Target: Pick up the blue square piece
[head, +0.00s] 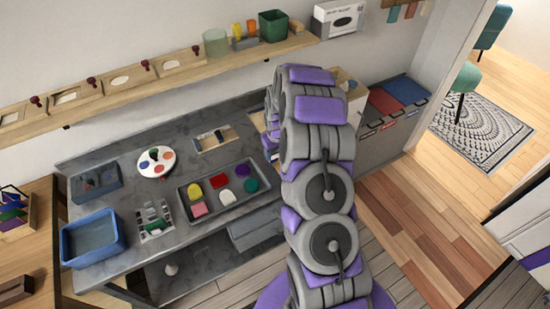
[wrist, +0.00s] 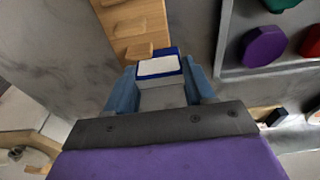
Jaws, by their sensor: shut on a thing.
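In the wrist view my gripper (wrist: 160,78) is shut on the blue square piece (wrist: 172,51). Its blue edge and a pale top face show between the two blue-grey fingers. The piece is held close to a wooden board (wrist: 130,22) with shallow recesses, just beyond the fingertips. I cannot tell whether the piece touches the board. In the head view my own arm hides the gripper and the piece.
A grey tray (head: 184,197) on the grey bench (head: 100,160) holds several coloured pieces, including a purple one (head: 251,185). A white palette (head: 156,162), a blue bin (head: 92,240) and a wooden holder (head: 214,139) stand nearby. A wooden shelf (head: 200,70) runs along the wall.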

